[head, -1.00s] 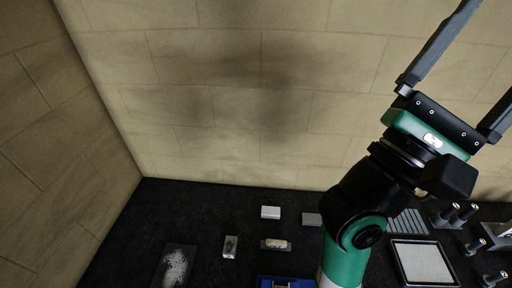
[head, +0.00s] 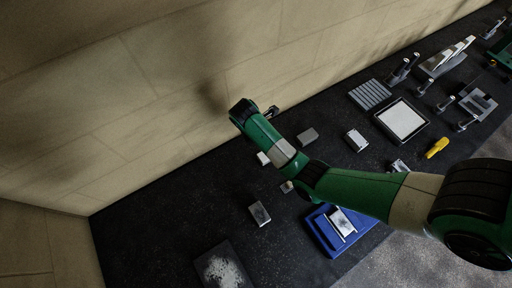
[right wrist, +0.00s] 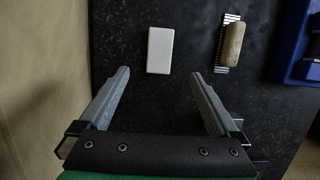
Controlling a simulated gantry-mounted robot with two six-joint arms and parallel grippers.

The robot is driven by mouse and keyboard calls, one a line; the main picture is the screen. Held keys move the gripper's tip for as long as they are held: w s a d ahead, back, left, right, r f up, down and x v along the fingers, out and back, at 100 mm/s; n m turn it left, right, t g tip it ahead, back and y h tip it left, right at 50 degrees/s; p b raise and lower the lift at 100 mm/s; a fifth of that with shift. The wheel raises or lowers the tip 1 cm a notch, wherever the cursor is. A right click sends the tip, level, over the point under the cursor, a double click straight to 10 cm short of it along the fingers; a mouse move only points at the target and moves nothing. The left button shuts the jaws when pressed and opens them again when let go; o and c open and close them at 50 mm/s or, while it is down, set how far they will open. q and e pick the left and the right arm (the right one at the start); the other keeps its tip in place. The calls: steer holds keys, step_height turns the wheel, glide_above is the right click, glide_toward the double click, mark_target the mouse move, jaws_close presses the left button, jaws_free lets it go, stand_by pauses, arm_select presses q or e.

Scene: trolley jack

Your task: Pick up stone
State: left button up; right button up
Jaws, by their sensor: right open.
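I cannot tell for certain which piece is the stone. A white rectangular block (right wrist: 160,50) lies flat on the black surface in the right wrist view. A rounded tan bar (right wrist: 233,44) on a striped base lies to its right. My right gripper (right wrist: 159,75) is open and empty, its fingers pointing toward the white block and the block lying just beyond the gap. In the head view, the white block (head: 263,158) and tan bar (head: 287,187) show partly beside my right arm, which hides most of the gripper. My left gripper is not in view.
A blue tray (head: 322,233) holds a pale piece. A grey block (head: 308,136), a metallic block (head: 260,213), another pale block (head: 357,140), a white-topped plate (head: 403,119) and a yellow tool (head: 437,148) lie around. A stone wall (head: 150,100) stands close behind.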

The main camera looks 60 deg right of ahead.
steer(key=b+x, duration=0.6)
steer(key=shift+d+f, duration=0.25)
steer(key=shift+d, duration=0.15)
steer(key=x, duration=0.1)
steer(key=b+x, duration=0.1)
steer(key=x, duration=0.1)
steer(key=b+x, duration=0.1)
steer(key=shift+s+a+f, duration=0.2)
steer(key=shift+a+f, duration=0.05)
steer(key=shift+f, duration=0.1)
steer(key=shift+d+f, duration=0.1)
steer(key=shift+f+b, duration=0.25)
steer(key=shift+b, duration=0.1)
steer(key=shift+c, duration=0.3)
